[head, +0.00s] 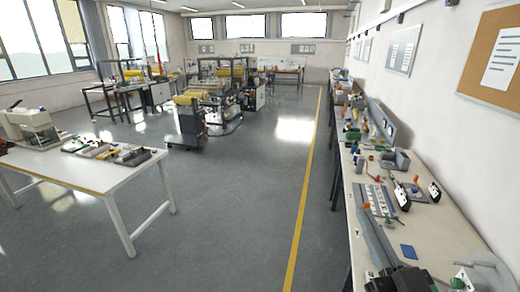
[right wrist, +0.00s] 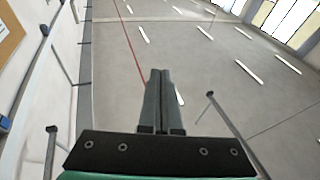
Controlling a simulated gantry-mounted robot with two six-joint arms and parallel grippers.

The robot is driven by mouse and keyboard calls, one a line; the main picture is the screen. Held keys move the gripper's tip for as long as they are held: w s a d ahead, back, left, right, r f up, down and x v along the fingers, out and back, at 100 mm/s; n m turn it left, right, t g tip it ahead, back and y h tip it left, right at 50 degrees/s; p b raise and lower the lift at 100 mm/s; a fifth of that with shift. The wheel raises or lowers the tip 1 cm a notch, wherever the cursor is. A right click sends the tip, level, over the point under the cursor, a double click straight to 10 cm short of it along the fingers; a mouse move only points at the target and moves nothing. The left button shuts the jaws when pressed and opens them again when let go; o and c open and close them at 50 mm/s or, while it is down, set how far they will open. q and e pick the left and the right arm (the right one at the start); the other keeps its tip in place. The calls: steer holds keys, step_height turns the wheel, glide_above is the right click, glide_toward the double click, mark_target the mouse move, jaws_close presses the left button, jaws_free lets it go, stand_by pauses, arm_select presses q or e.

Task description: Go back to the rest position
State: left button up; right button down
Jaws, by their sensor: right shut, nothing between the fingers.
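My right gripper (head: 365,222) shows at the lower right of the head view, over the near part of the long right bench. Its long grey fingers point away from me and touch nothing that I can see. In the right wrist view the two fingers (right wrist: 158,75) lie side by side, closed with nothing between them. Behind them in that view is a pale ceiling with white light strips. My left gripper is not in view.
The right bench (head: 450,232) carries small tools, a blue pad (head: 408,251) and a white rounded device (head: 488,268). A white table (head: 85,172) with tools stands left. Machines (head: 215,85) stand farther back. The floor (head: 235,215) between is clear, with a yellow line (head: 305,190).

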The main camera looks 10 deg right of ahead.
steer(key=s+a+r+t+y, duration=0.15)
steer(key=s+r, duration=0.25)
steer(key=r, duration=0.4)
steer(key=s+a+r+n+t+y, duration=0.1)
steer(key=s+a+r+t, duration=0.15)
steer(key=r, duration=0.45)
steer(key=s+a+r+t+y, duration=0.1)
steer(key=s+a+r+t, duration=0.15)
steer(key=s+r, duration=0.4)
steer(key=w+r+p, duration=0.3)
steer(key=r+p, duration=1.3)
steer(key=shift+d+r+p, duration=0.3)
steer(key=shift+d+r, duration=0.1)
